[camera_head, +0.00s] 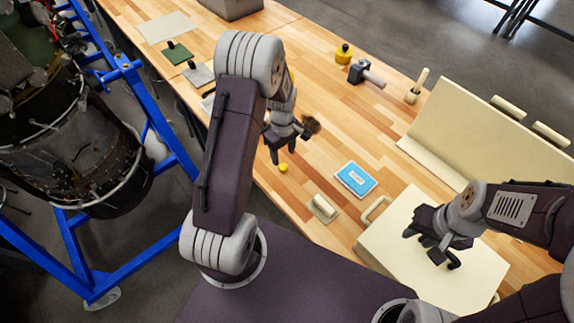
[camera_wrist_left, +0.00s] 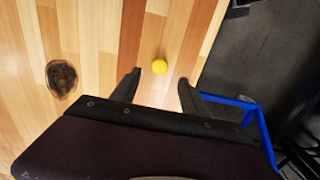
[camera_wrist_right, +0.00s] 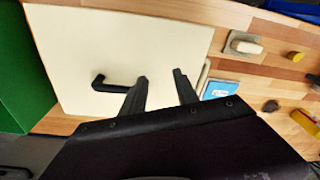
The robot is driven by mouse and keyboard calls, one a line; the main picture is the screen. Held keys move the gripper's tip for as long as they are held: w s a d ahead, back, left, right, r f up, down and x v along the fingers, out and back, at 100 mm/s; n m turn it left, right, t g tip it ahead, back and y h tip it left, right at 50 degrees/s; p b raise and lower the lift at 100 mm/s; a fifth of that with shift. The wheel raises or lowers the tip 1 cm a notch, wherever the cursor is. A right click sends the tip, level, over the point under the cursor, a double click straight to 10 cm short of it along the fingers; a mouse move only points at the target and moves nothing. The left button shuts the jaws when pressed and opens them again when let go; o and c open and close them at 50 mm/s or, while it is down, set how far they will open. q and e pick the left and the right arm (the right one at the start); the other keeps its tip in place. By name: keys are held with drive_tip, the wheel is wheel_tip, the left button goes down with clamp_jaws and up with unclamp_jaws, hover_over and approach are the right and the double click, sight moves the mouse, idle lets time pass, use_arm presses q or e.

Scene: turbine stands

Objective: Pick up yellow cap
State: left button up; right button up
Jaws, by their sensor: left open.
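The small yellow cap (camera_head: 283,168) lies on the wooden bench near its edge. In the left wrist view the cap (camera_wrist_left: 160,67) is a round yellow disc. My left gripper (camera_head: 284,157) is open and empty above the bench beside the cap. In the left wrist view the cap shows between and slightly past the fingertips of my left gripper (camera_wrist_left: 160,77), apart from both fingers. My right gripper (camera_head: 432,250) is open and empty over the cream case; its spread fingers also show in the right wrist view (camera_wrist_right: 160,75). The cap (camera_wrist_right: 295,56) also appears there.
A brown round thing (camera_wrist_left: 61,77) lies near the left gripper. A blue box (camera_head: 356,179) and a hand float (camera_head: 321,208) lie on the bench. The open cream case (camera_head: 385,245) has a dark handle-shaped part (camera_wrist_right: 110,84) in it. A blue turbine stand (camera_head: 130,70) is beyond the bench's left edge.

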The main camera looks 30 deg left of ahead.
sight(283, 166)
use_arm(q)
drive_tip(key=shift+s+a+f, duration=0.1)
drive_tip(key=shift+a+f, duration=0.1)
drive_tip(key=shift+f, duration=0.35)
drive_tip(key=shift+a+f, duration=0.2)
drive_tip(key=shift+f, duration=0.35)
drive_tip(key=shift+w+d+f+p, duration=0.2)
drive_tip(key=shift+d+f+p, duration=0.15)
drive_tip(key=shift+f+p, duration=0.15)
drive_tip(key=shift+w+d+f+p, duration=0.15)
drive_tip(key=shift+d+f+p, duration=0.2)
drive_tip(key=shift+f, duration=0.15)
drive_tip(key=f, duration=0.2)
drive_tip(key=shift+s+a+f+p, duration=0.25)
drive_tip(key=shift+a+f+p, duration=0.05)
drive_tip(key=shift+a+f, duration=0.25)
drive_tip(key=shift+f, duration=0.2)
drive_tip(key=shift+d, duration=0.1)
drive_tip(key=shift+w+d, duration=0.1)
drive_tip(key=c, duration=0.3)
drive_tip(key=shift+d+r, duration=0.1)
clamp_jaws()
use_arm(e)
drive_tip(key=shift+w+r, duration=0.2)
drive_tip(key=shift+r, duration=1.05)
